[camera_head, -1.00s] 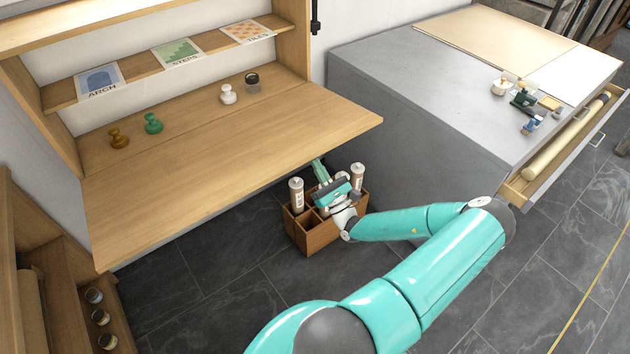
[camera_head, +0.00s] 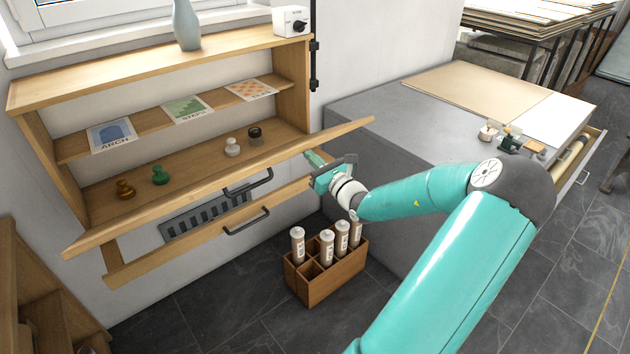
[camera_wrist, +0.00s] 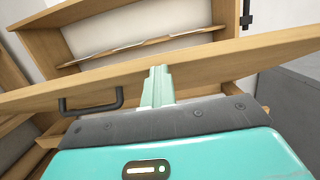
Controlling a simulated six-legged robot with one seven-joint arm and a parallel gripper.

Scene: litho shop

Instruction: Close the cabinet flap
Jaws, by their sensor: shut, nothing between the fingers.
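The cabinet flap (camera_head: 230,188) is a long wooden panel hinged at the cabinet's lower front. It is tilted partly up, its free edge rising toward me, and a dark handle (camera_head: 248,182) shows on its underside. The open cabinet (camera_head: 66,150) shows its interior behind the flap. My gripper (camera_head: 313,158) is shut and empty, at the underside of the flap near its right end. In the wrist view the shut fingers (camera_wrist: 157,84) point at the flap (camera_wrist: 225,60), their tips at or very near its lower face; contact cannot be told for sure.
Inside the cabinet stand a brown stamp (camera_head: 125,189), a green stamp (camera_head: 160,175), a white stamp (camera_head: 232,147) and a dark-lidded jar (camera_head: 255,135). Below is a wooden rail with a handle (camera_head: 247,221). A bottle crate (camera_head: 322,287) stands on the floor. A grey cabinet (camera_head: 385,130) is at right.

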